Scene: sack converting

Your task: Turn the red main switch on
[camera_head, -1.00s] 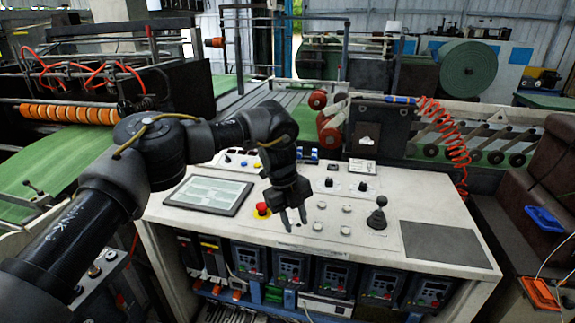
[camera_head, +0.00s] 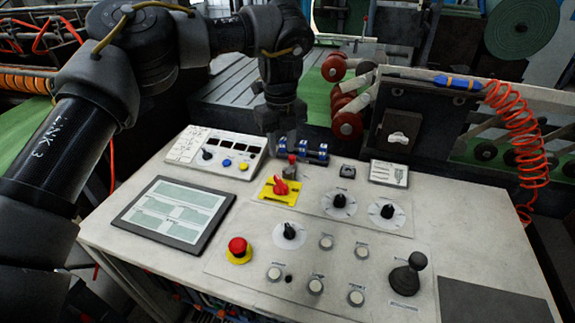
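The red main switch (camera_head: 281,186) is a red rotary handle on a yellow plate (camera_head: 268,194), on the light sloping top of the control console (camera_head: 130,237). My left gripper (camera_head: 284,148) points down above and behind the switch, towards the back of the console. It is apart from the switch handle. Its fingertips overlap a small grey part with a red top (camera_head: 291,160) in the view, and I cannot tell whether they touch it. The gap between the fingers is not clear. My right gripper is not in view.
A red emergency stop button (camera_head: 238,247) sits in front of the switch. A flat screen (camera_head: 174,212) lies to the left. Black knobs (camera_head: 339,201) and a black joystick (camera_head: 407,274) stand to the right. Blue-and-black devices (camera_head: 314,153) are beside the gripper. A red coiled hose (camera_head: 517,125) hangs at right.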

